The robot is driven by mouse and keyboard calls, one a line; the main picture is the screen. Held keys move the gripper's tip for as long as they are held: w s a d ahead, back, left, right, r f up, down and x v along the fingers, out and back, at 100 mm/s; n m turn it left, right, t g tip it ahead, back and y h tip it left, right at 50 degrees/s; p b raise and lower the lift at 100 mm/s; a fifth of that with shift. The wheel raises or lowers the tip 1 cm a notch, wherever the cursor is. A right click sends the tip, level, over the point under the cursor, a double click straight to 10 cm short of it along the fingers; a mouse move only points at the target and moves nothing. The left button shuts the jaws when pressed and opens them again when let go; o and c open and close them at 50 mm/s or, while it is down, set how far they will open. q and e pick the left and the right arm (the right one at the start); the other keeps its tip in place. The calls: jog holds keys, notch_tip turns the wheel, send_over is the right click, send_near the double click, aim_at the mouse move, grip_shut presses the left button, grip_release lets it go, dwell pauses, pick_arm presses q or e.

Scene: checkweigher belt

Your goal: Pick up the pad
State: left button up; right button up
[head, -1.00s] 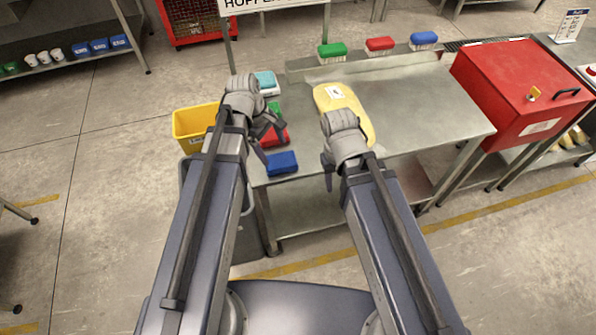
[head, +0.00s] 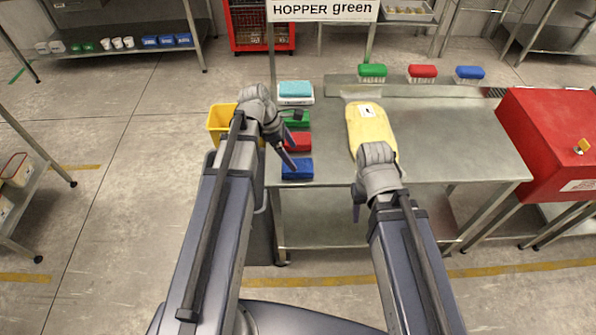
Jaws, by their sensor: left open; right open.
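Several pad-like blocks lie along the left edge of the steel table (head: 440,160): a green one (head: 297,118), a red one (head: 298,141) and a blue one (head: 297,169). A teal block (head: 295,89) sits on a white base (head: 295,100) behind them. I cannot tell which one is the pad. My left gripper (head: 292,137) is open and empty. In the picture its fingers overlap the green and red blocks; its height above them is unclear. My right gripper (head: 358,200) is open near the table's front edge, its fingers partly hidden by my wrist.
A yellow bag (head: 369,124) with a white label lies on the table beyond my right wrist. A yellow bin (head: 218,122) is at the left and a red box (head: 560,135) at the right.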

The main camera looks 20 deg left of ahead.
aim_at(296, 164)
pick_arm(q)
jog(key=shift+f, duration=0.1)
jog(key=b+x, duration=0.5)
jog(key=shift+s+a+f, duration=0.1)
jog(key=shift+s+a, duration=0.05)
jog(key=shift+s, duration=0.05)
jog(key=shift+f, duration=0.25)
dwell(0.4)
jog(key=c, duration=1.2)
jog(key=shift+r, duration=0.15)
notch_tip(296, 164, up, 10)
jog(key=p, duration=1)
jog(key=shift+r, duration=0.1)
